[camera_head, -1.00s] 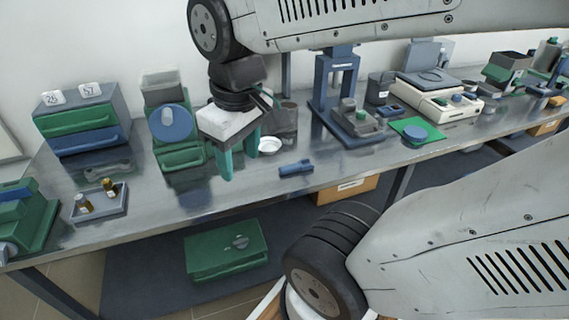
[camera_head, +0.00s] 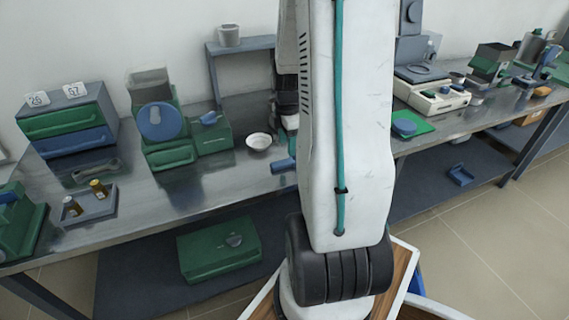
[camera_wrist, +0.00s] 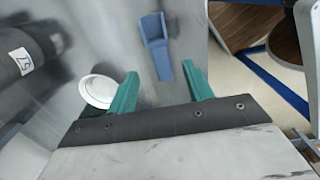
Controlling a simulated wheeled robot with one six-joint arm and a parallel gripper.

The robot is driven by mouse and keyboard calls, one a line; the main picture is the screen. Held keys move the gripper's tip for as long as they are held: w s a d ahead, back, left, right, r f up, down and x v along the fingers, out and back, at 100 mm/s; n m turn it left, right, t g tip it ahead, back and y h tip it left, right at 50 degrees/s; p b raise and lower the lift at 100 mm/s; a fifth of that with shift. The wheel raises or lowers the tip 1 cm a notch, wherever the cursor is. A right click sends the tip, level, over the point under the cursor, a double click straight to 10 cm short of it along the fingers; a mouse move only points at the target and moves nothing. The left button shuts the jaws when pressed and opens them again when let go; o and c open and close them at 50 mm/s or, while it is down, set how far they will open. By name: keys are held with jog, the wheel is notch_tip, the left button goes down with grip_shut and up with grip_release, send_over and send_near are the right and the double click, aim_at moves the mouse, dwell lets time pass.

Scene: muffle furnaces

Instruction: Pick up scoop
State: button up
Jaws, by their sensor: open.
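The blue scoop (camera_wrist: 155,32) lies on the metal bench in the wrist view, its wide end at the top and its narrow handle pointing down toward my gripper. In the head view only the left part of the scoop (camera_head: 283,165) shows; my arm covers the rest. My gripper (camera_wrist: 160,80) has two teal fingers, set apart. The handle's lower end appears between the fingertips in the wrist view, with nothing gripped; how far above the bench the fingers are, I cannot tell. In the head view my gripper is mostly hidden behind my arm.
A white bowl (camera_head: 258,141) stands left of the scoop; in the wrist view the bowl (camera_wrist: 98,90) is close to the left finger. A green box (camera_head: 212,138), a grey tray with small bottles (camera_head: 90,206) and a scale (camera_head: 432,97) stand on the bench.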

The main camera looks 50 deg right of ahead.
aim_at(286, 161)
notch_tip(286, 161, down, 7)
jog(key=shift+w+a+r, duration=0.15)
jog(key=shift+r, duration=0.05)
jog(key=c, duration=1.1)
jog(key=shift+r, duration=0.15)
